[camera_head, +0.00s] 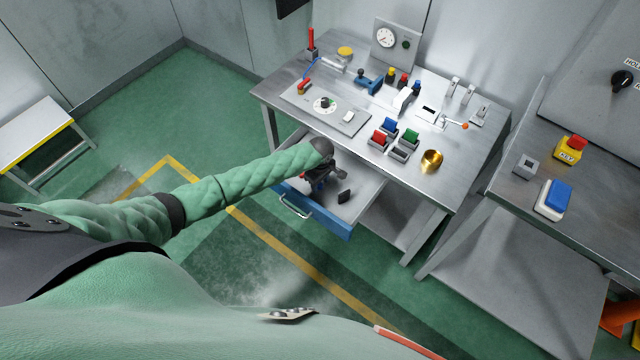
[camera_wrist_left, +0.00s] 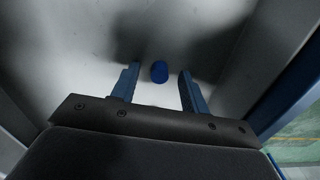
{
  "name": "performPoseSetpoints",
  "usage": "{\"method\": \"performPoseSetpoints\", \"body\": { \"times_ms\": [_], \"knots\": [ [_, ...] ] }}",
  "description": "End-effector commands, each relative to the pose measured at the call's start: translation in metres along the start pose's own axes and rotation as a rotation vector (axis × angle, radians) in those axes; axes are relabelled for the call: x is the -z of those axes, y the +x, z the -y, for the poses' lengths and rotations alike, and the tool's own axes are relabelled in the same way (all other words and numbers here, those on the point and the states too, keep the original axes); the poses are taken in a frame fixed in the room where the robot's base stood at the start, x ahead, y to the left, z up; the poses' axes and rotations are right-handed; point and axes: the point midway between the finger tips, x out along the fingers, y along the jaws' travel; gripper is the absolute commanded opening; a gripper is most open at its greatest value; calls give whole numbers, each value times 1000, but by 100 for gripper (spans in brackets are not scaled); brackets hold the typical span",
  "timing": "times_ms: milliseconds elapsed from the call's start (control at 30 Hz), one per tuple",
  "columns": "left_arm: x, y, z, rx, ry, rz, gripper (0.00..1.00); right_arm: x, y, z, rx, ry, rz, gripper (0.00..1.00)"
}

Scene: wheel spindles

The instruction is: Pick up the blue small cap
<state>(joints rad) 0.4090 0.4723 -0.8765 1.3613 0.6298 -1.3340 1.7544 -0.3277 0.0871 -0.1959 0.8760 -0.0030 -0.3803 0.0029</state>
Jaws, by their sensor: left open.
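The blue small cap (camera_wrist_left: 159,72) stands on the pale floor of the open drawer in the left wrist view. My left gripper (camera_wrist_left: 158,84) is open, with one blue finger on each side of the cap's near end in that view. The cap shows between and slightly beyond the fingertips, and I cannot tell how far above the drawer floor they are. In the head view my left gripper (camera_head: 322,182) reaches down into the drawer (camera_head: 362,200), and the cap is hidden there. My right gripper is not in view.
The drawer's blue front (camera_head: 322,216) and its side walls surround the gripper. A small dark block (camera_head: 344,196) lies in the drawer to the right.

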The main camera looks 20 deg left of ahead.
Motion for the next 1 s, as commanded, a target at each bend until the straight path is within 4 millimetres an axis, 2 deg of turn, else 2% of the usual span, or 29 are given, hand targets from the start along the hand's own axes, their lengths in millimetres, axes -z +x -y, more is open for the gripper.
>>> {"method": "performPoseSetpoints", "body": {
  "times_ms": [300,533,1000],
  "knots": [
    [0,5,0,0,0,0,45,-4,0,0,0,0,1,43],
    [0,4,0,0,0,0,0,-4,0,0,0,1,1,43],
    [0,4,0,0,0,0,0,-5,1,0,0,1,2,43]
  ]
}}
